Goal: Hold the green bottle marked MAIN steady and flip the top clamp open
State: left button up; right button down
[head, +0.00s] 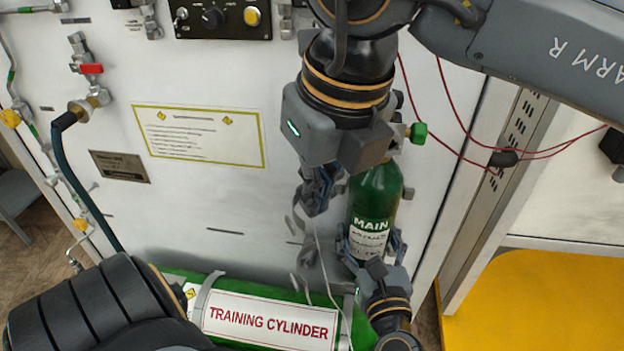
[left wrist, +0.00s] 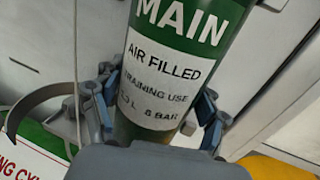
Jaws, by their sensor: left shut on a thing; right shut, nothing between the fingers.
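The green bottle marked MAIN (head: 374,205) stands upright against the white panel, and its label fills the left wrist view (left wrist: 172,62). My left gripper (head: 371,250) is shut around its lower part, one finger on each side of the label. My right gripper (head: 313,196) is shut and empty, just left of the bottle's upper part. Thin curved clamp bands (head: 303,258) stick out left of the bottle; a dark curved band also shows in the left wrist view (left wrist: 38,97). The right wrist covers the bottle's neck, and I cannot tell the top clamp's state.
A lying green TRAINING CYLINDER (head: 270,322) is below, with a thin pale cord (head: 323,262) hanging in front. A green knob (head: 418,133) is by the bottle's top. Red wires (head: 445,140) run at the right. A hose (head: 85,185) and red-handled valve (head: 91,69) are at the left.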

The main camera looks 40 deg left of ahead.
pick_arm(q)
jog(key=o, duration=1.9)
pick_arm(e)
jog(key=shift+v, duration=1)
